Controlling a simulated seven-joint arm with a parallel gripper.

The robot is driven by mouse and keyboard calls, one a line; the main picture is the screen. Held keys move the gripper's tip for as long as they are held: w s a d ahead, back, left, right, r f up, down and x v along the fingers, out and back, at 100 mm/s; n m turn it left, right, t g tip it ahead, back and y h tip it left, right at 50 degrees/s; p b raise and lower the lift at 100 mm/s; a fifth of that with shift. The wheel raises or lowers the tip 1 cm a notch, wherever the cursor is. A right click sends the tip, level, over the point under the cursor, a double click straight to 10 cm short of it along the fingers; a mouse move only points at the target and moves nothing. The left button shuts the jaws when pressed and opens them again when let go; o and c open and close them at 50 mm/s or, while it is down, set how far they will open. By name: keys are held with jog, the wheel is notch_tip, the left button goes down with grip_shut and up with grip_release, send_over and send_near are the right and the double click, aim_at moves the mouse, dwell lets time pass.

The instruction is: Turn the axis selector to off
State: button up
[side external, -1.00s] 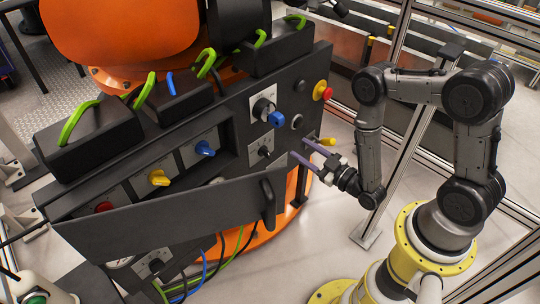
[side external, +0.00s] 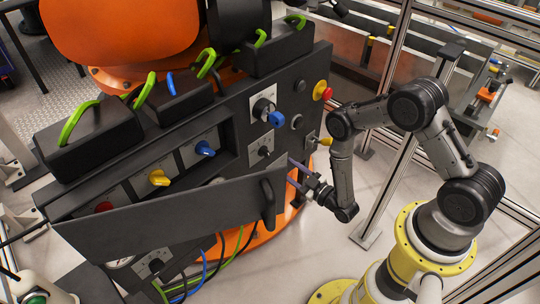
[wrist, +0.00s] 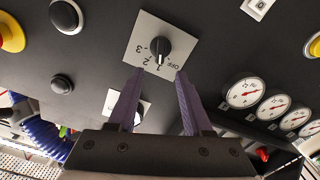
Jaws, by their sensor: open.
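The axis selector (wrist: 160,45) is a black knob on a light square plate in the wrist view. Its plate carries the marks OFF, 1, 2 and 3. I cannot read surely which mark it points to. The small black knob (side external: 263,152) on a light plate at the middle of the panel in the side view appears to be the same selector. My gripper (wrist: 159,72) is open and empty, its purple fingers apart and aimed toward the knob. In the side view my gripper (side external: 290,171) is to the right of and below that knob, apparently clear of it.
An open black door with a handle (side external: 268,203) sticks out beside my fingers. A blue knob (side external: 276,119), a yellow knob (side external: 326,141) and a red button (side external: 327,94) are nearby. Gauges (wrist: 243,92) lie right in the wrist view.

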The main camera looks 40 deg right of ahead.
aim_at(269, 154)
jog(key=w, duration=0.9)
jog(key=shift+c, duration=0.2)
grip_shut()
